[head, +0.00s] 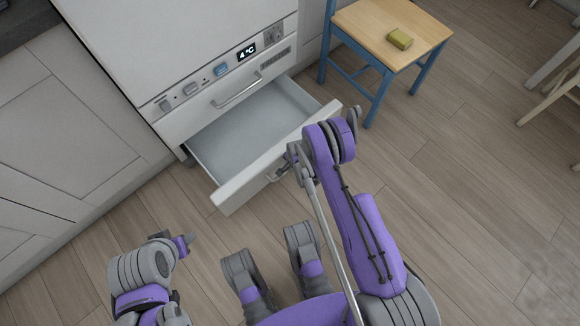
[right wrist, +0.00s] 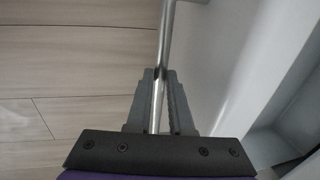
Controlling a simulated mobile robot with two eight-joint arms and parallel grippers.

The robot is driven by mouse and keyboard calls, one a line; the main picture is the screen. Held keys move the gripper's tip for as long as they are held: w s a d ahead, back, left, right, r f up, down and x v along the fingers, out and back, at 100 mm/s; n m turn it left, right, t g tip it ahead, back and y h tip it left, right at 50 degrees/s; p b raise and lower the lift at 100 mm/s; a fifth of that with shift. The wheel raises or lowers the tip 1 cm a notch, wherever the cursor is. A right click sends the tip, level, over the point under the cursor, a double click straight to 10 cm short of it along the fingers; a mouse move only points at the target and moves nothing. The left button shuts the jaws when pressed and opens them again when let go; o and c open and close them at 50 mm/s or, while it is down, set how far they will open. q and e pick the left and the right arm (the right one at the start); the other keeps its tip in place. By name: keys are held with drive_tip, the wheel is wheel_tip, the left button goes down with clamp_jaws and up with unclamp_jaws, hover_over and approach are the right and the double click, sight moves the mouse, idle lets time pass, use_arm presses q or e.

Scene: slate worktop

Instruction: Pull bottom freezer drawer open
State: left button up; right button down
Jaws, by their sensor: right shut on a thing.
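The bottom freezer drawer (head: 232,140) stands well open from the white freezer (head: 180,45), and its pale interior looks empty. Its front panel (head: 240,187) faces me. My right gripper (head: 280,172) is at the drawer's outer face, partly hidden by my arm. In the right wrist view its fingers (right wrist: 160,100) are shut around the metal handle bar (right wrist: 166,45), with the white drawer front (right wrist: 235,60) just to the right. My left gripper (head: 186,243) is low at the left, over the floor and apart from the drawer; its jaw gap is too small to judge.
A closed section with a metal handle (head: 237,90) and a 4°C display (head: 246,51) sits above the drawer. White cabinets (head: 60,130) line the left.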

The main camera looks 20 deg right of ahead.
use_arm(q)
drive_tip(key=shift+s+d, duration=0.15)
drive_tip(key=shift+s, duration=0.25)
use_arm(e)
drive_tip(key=shift+s+d, duration=0.2)
drive_tip(key=shift+s, duration=0.2)
drive_tip(key=c, duration=0.8)
unclamp_jaws()
use_arm(q)
drive_tip(key=p+v, duration=0.2)
drive_tip(key=shift+w+r+p, duration=0.15)
drive_tip(key=shift+r+p, duration=0.05)
drive_tip(key=shift+p, duration=0.2)
use_arm(e)
wheel_tip(320, 180, up, 11)
drive_tip(key=s, duration=0.2)
drive_tip(key=shift+d+f, duration=0.15)
drive_tip(key=shift+d, duration=0.2)
